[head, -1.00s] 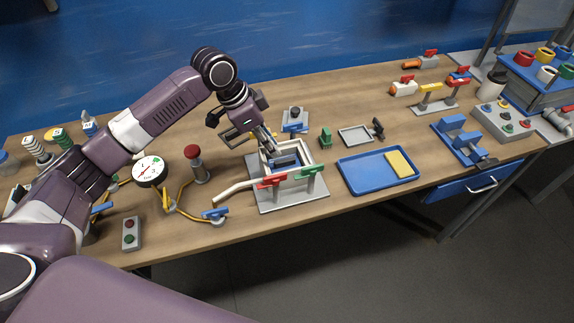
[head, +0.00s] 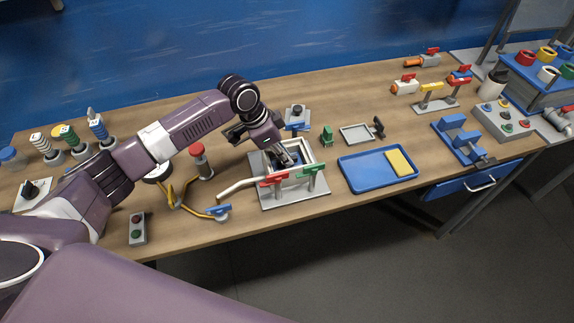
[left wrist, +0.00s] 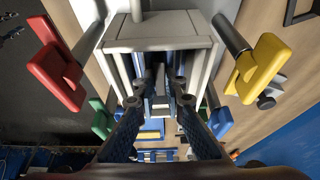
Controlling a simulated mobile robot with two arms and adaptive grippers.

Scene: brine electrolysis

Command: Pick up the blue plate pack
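The blue plate pack (left wrist: 141,66) sits inside an open white box (head: 308,152) on a grey base, mostly hidden by the box walls and my gripper. My left gripper (head: 288,159) points down into the box from above. In the left wrist view, its two dark fingers (left wrist: 160,88) reach past the box rim among the blue and grey parts inside. The fingers stand apart with a gap between them; I cannot tell whether they touch the pack. My right gripper is not in view.
Red (head: 273,180) and green (head: 310,169) valve handles stand at the box's front. A blue tray (head: 352,176) with a yellow block (head: 399,163) lies to the right. A red-topped cylinder (head: 198,158) and yellow pipes (head: 178,198) are on the left.

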